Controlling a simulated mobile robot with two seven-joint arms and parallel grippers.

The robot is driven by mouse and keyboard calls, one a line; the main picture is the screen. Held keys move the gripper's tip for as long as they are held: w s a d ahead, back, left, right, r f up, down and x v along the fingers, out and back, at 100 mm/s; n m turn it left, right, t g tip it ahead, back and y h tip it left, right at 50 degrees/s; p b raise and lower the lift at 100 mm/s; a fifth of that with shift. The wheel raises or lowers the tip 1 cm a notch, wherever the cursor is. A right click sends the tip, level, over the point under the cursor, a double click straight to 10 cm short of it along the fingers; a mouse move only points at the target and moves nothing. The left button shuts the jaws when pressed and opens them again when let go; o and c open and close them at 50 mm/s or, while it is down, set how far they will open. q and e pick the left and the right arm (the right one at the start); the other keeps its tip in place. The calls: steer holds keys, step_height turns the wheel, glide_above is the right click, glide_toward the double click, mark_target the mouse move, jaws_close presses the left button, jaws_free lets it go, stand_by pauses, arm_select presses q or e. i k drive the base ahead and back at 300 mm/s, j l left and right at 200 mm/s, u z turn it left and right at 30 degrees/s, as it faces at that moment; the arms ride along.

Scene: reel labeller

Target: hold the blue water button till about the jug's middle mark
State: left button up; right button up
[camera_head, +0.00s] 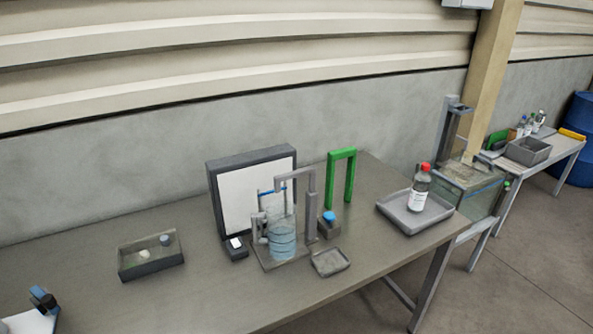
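The blue water button (329,216) sits on top of a small dark box to the right of the dispenser. Nothing touches it. The clear jug (282,240) stands upright under the grey spout frame (311,195). Its lower part looks blue-tinted, with several faint rings around it. I cannot clearly tell the marks from a water surface at this size. Neither of my grippers can be made out in the head view.
A white-faced panel (225,200) stands behind the jug, and a green arch (330,180) behind the button. A white button box (236,245), small tray (330,262), open box (152,265) and grey tray (393,211) with a red-capped bottle (420,187) stand around.

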mark_target(329, 216)
steer(key=i+l+u, duration=0.4)
steer(key=l+u, duration=0.15)
steer(key=l, duration=0.15)
steer(key=i+l+u, duration=0.25)
steer(key=l, duration=0.15)
steer(key=l+u, duration=0.25)
steer(key=l, duration=0.15)
